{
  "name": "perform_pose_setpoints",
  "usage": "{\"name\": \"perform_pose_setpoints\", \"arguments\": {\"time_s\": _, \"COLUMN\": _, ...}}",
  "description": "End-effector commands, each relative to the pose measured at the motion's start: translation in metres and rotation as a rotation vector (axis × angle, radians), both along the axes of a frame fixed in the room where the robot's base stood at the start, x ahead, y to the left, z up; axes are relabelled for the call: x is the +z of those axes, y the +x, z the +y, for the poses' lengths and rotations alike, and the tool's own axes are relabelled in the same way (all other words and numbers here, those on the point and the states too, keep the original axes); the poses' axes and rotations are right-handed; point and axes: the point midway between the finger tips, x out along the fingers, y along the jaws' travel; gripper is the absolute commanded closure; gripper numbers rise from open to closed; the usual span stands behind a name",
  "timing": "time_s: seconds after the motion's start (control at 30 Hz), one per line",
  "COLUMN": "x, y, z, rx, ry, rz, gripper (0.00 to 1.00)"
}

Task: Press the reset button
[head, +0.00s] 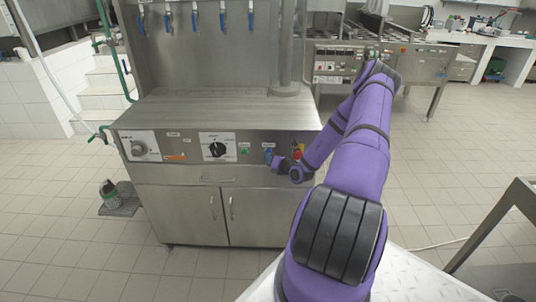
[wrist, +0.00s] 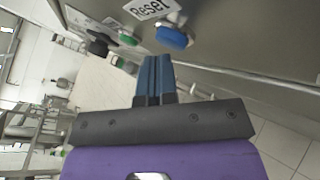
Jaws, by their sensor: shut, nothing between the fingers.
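The blue reset button (wrist: 172,37) sticks out of the steel panel in the wrist view, beside a white label reading "Reset" (wrist: 150,8). My gripper (wrist: 155,62) is shut and empty, its two blue fingers side by side. The fingertips appear just below the button in the wrist view, with a small gap visible between them. In the head view my gripper (head: 274,160) is at the right part of the machine's front panel. There its dark body and blue fingers partly cover the button's area, so contact cannot be judged.
A green button (head: 244,151) and a black rotary knob (head: 217,149) are left of my gripper on the panel. A red button (head: 298,150) on yellow is just to the right, close to my wrist. The tiled floor in front of the cabinet (head: 180,205) is clear.

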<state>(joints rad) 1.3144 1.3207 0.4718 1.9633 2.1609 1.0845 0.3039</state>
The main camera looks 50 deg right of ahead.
Motion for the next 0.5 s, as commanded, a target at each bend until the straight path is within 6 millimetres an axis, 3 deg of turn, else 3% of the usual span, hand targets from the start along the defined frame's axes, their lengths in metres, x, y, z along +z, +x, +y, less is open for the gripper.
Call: {"name": "perform_pose_setpoints", "arguments": {"time_s": 0.5, "x": 0.0, "y": -0.0067, "z": 0.0076, "rx": 0.0, "ry": 0.001, "rz": 0.001, "gripper": 1.0}}
